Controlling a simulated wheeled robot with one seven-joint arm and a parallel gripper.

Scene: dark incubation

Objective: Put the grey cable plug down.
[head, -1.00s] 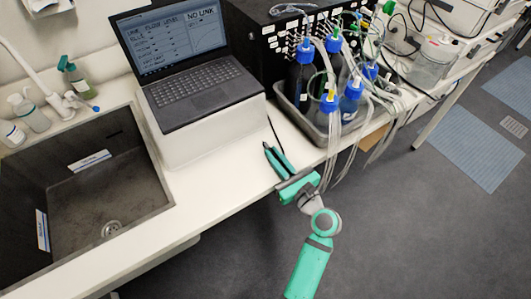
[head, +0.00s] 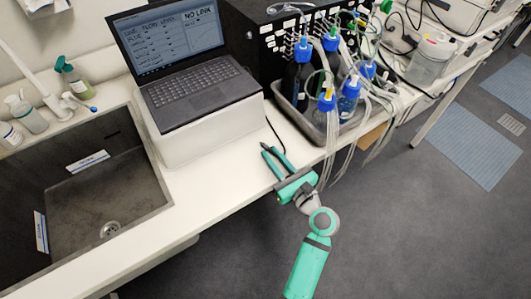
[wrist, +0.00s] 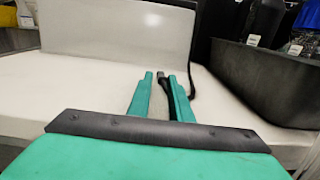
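In the head view the plug is too small to make out clearly.
A laptop (head: 200,85) reading "NO LINK" stands on a white block (head: 205,138). A grey tray (head: 291,108) of blue-capped bottles with hanging tubes is to the right. A sink (head: 100,190) is at left. Bare bench lies between the sink and my gripper.

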